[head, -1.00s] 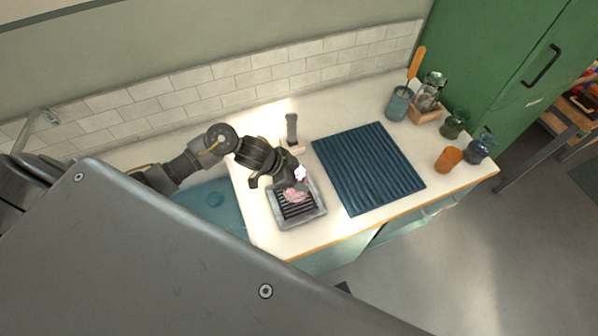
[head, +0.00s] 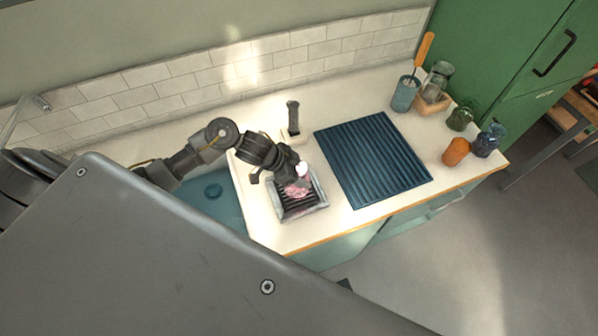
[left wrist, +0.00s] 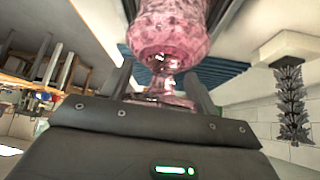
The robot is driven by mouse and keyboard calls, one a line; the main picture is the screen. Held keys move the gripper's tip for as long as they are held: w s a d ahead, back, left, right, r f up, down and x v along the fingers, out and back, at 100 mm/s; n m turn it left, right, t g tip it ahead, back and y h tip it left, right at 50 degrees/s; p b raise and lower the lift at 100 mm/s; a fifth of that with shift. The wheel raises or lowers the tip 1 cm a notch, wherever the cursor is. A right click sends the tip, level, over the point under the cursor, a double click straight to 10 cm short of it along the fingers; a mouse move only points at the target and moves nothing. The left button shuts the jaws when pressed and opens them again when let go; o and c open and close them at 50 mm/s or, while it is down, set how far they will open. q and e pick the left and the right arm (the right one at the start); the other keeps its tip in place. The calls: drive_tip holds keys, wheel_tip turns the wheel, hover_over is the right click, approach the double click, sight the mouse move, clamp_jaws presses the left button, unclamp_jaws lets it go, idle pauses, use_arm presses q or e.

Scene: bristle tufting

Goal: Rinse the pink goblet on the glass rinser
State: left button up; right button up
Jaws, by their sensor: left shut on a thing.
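The pink goblet (head: 296,190) is over the glass rinser, a square grey tray with a dark slatted grate (head: 311,210). My left gripper (head: 292,176) is shut on the goblet. In the left wrist view, the goblet's bowl (left wrist: 168,38) points away from my palm, and the stem and foot are between the fingers (left wrist: 162,88). That view is upside down, so the goblet is mouth down. I cannot tell whether its rim touches the grate. My right gripper is not in view.
A dark upright brush on a pale base (head: 293,117) stands behind the rinser. A ribbed blue mat (head: 375,160) lies to the right. Beyond it are a utensil cup (head: 404,94), a jar in a wooden box (head: 433,100) and an orange cup (head: 456,151). A blue sink (head: 215,205) is left.

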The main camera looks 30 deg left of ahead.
sight(302, 167)
use_arm(q)
drive_tip(key=shift+s+f+b, duration=0.15)
drive_tip(key=shift+f+b, duration=0.4)
drive_tip(key=shift+f, duration=0.3)
idle(1.5)
drive_tip(key=shift+r, duration=0.1)
wheel_tip(302, 167, up, 5)
drive_tip(key=p, duration=0.5)
drive_tip(key=shift+p, duration=0.35)
drive_tip(key=shift+r, duration=1)
